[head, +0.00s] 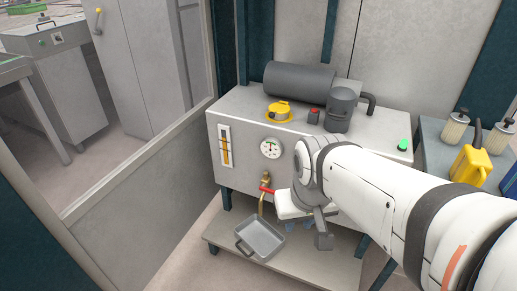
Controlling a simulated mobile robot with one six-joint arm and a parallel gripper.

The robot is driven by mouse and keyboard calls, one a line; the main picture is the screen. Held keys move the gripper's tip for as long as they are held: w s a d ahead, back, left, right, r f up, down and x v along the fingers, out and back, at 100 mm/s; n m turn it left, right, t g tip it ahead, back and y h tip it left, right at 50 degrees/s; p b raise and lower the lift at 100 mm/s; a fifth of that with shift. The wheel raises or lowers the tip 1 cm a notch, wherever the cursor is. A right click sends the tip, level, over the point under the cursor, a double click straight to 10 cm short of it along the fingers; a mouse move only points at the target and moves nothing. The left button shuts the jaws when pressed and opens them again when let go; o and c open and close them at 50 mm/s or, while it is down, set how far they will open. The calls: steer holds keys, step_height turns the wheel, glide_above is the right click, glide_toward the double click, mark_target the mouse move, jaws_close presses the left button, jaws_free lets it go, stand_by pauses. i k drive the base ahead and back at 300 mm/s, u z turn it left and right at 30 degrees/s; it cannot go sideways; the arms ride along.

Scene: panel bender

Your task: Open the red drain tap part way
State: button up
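The red drain tap handle (267,190) sits on a brass tap (264,180) low on the front of the grey tank cabinet (240,165). The brass spout points down above a grey metal pan (260,239) on the lower shelf. My white arm comes in from the right, and my gripper (318,229) hangs just right of the tap. A dark finger shows pointing down. The rest of the gripper is partly hidden by my wrist, so I cannot tell its opening or whether it touches the handle's right end.
The cabinet front carries a sight glass (226,146) and a round gauge (271,148). On top are a yellow cap (279,112), a dark motor (341,108) and a cylinder (298,82). A yellow can (470,163) stands right. A partition (150,160) closes the left.

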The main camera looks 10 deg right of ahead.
mark_target(263, 188)
steer(key=i, duration=0.5)
steer(key=u, duration=1.75)
steer(key=k, duration=1.1)
steer(key=z, duration=0.35)
steer(key=i, duration=1)
steer(key=z, duration=0.05)
